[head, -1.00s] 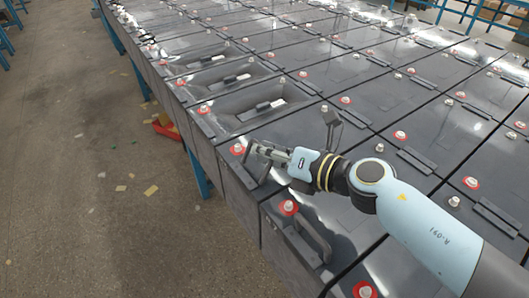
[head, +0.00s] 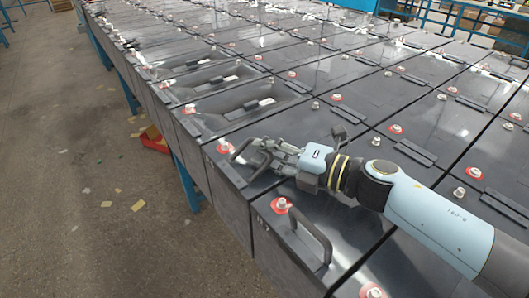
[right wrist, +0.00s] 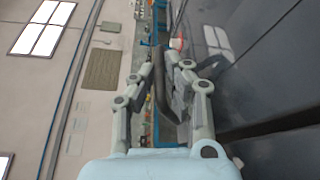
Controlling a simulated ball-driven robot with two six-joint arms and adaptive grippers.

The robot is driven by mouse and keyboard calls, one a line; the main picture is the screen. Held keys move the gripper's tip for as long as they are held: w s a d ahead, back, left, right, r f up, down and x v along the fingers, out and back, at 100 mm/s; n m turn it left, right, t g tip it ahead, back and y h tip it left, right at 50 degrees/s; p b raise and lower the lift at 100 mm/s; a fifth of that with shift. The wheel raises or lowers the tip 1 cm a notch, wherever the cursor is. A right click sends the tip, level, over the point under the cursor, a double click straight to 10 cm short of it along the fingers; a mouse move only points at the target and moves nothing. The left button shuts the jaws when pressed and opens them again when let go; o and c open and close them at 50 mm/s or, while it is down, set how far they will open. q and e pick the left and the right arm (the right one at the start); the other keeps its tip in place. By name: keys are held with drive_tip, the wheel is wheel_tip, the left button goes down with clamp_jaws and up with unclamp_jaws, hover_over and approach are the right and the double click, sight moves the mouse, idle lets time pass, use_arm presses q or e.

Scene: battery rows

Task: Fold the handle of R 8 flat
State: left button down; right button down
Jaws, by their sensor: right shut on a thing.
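My right gripper (head: 265,156) is at the left end of a dark battery near the row's edge. It is shut on that battery's raised black handle (head: 243,152), which stands up at a slant. In the right wrist view, the two fingers (right wrist: 168,92) close around the dark handle bar (right wrist: 161,85). Part of the handle is hidden by the fingers in the head view. I cannot read any label, so I cannot confirm that this is R 8. My left gripper is not in view.
A nearer battery has another raised handle (head: 311,236) and a red-ringed terminal (head: 281,206). Farther batteries have handles lying flat in recesses, such as this flat handle (head: 258,104). Open floor (head: 90,230) lies to the left, with a red object (head: 154,143) and scraps on it.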

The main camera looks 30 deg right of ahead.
idle(0.4)
drive_tip(key=c, duration=1.4)
unclamp_jaws()
drive_tip(key=v, duration=1.2)
